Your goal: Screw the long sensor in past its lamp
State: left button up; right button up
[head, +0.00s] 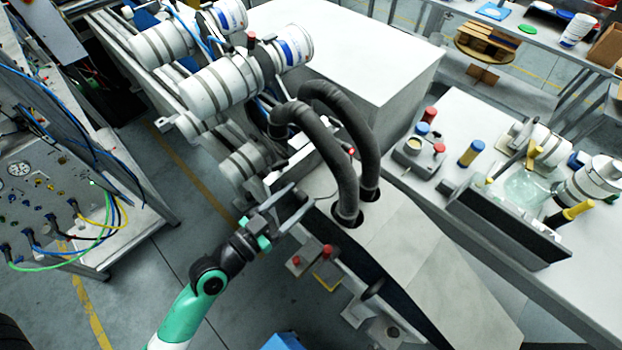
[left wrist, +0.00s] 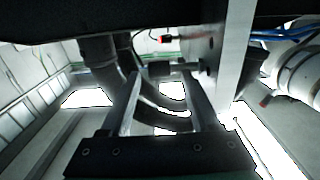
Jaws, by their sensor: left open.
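My left gripper (head: 299,199) is open below the thick black hoses in the head view. Its two fingers stand apart in the left wrist view (left wrist: 161,76). A short dark cylindrical part (left wrist: 160,69) shows at the fingertips there, beside an upright pale plate (left wrist: 232,70). I cannot tell whether it touches the fingers or whether it is the long sensor. A small red-lit piece (left wrist: 166,38) with a thin dark cable shows above it. A small red light (head: 351,151) also shows by the hoses in the head view. My right gripper is not in view.
Two thick black hoses (head: 345,150) bend down into a grey sloped housing (head: 400,235), close to the left gripper. White rollers (head: 220,85) stand above left. A worktable (head: 455,125) with jars stands at right.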

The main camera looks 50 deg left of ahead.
aim_at(303, 192)
pick_arm(q)
jog(key=w, duration=0.5)
jog(key=shift+w+a+p, duration=0.1)
jog(key=shift+w+p, duration=0.05)
jog(key=shift+p, duration=0.25)
grip_shut()
